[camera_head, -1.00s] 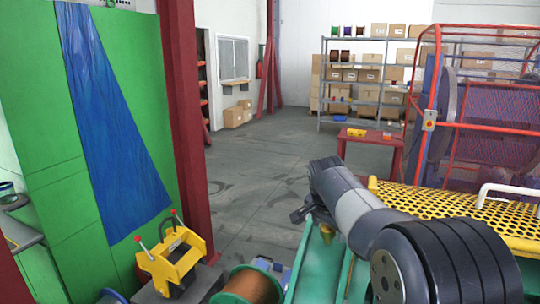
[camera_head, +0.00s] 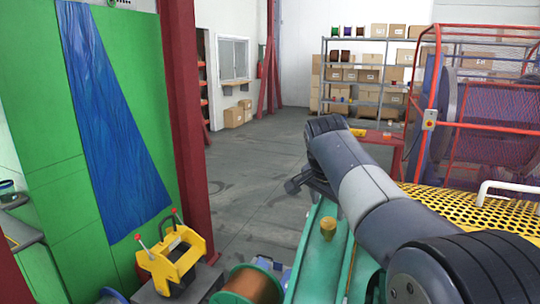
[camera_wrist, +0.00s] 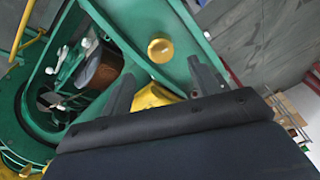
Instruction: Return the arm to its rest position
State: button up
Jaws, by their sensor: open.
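My arm (camera_head: 365,195) reaches up from the lower right of the head view, over a green machine frame. Its dark wrist end is near the middle of the picture. My gripper (camera_wrist: 162,78) shows in the wrist view with two dark fingers apart and nothing held between them. Beyond the fingers is the green machine frame (camera_wrist: 135,30) with a round yellow knob (camera_wrist: 161,50) on it. A yellow part (camera_wrist: 152,97) shows between and behind the fingers. In the head view a brass-yellow fitting (camera_head: 328,227) stands on the green frame, just below my arm.
A yellow perforated guard (camera_head: 450,208) lies right of my arm, with a red-framed cage (camera_head: 490,130) behind. A red table (camera_head: 385,145) stands beyond the wrist. A copper spool (camera_head: 250,288) and yellow device (camera_head: 172,258) are at lower left. Open floor (camera_head: 255,170) lies left.

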aim_at(328, 222)
jog(key=p+x, duration=0.1)
jog(key=x, duration=0.8)
jog(key=shift+w+f+n, duration=0.15)
jog(key=shift+w+n, duration=0.1)
jog(key=shift+n, duration=0.05)
jog(key=shift+s+n, duration=0.15)
jog(key=shift+n, duration=0.65)
jog(key=n+p, duration=0.1)
jog(key=n, duration=0.2)
jog(key=shift+n, duration=0.4)
jog(key=n+p, duration=0.1)
jog(key=n, duration=0.5)
jog(key=shift+p, duration=0.35)
jog(key=n+p, duration=0.1)
jog(key=n, duration=0.5)
jog(key=n+p, duration=0.1)
jog(key=n, duration=0.4)
jog(key=shift+n+p, duration=0.35)
jog(key=shift+n, duration=0.05)
